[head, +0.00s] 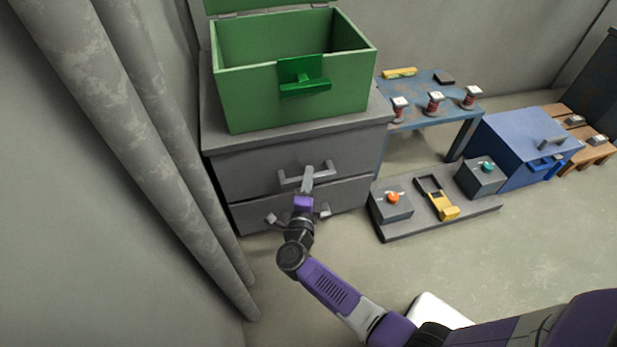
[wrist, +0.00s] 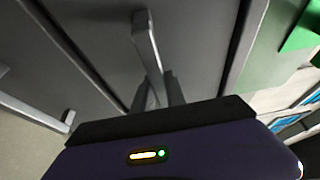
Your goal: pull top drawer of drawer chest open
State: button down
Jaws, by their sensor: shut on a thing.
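The grey drawer chest (head: 222,144) stands against the back wall. Its top drawer (head: 243,175) looks flush with the chest front, and the lower drawer (head: 350,194) is shut below it. My gripper (head: 308,177) is at the top drawer's bar handle (head: 288,181), with its fingers shut on the bar. In the wrist view the handle (wrist: 147,42) runs up from between the fingers (wrist: 160,95). The fingers partly hide the handle in both views. The lower drawer's handle (head: 271,219) is partly behind my arm.
An open green box (head: 240,98) sits on the chest. To the right are a low grey platform (head: 405,230) with button boxes and a yellow tool (head: 443,207), a blue table (head: 425,85) with spools, and a blue chest (head: 505,150). Grey pipes (head: 150,130) rise at left.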

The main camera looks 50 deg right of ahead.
jog(key=s+a+p, duration=0.2)
jog(key=s+a, duration=0.4)
jog(key=s, duration=0.3)
jog(key=s+a+p, duration=0.3)
jog(key=s+a, duration=0.4)
jog(key=s, duration=0.3)
jog(key=shift+s+a, duration=0.15)
jog(key=shift+s, duration=0.15)
jog(key=c, duration=1.4)
grip_release()
jog(key=shift+o, duration=0.2)
jog(key=v, duration=0.7)
jog(key=shift+s+a+p, duration=0.2)
jog(key=shift+a+p, duration=0.1)
jog(key=shift+p, duration=0.15)
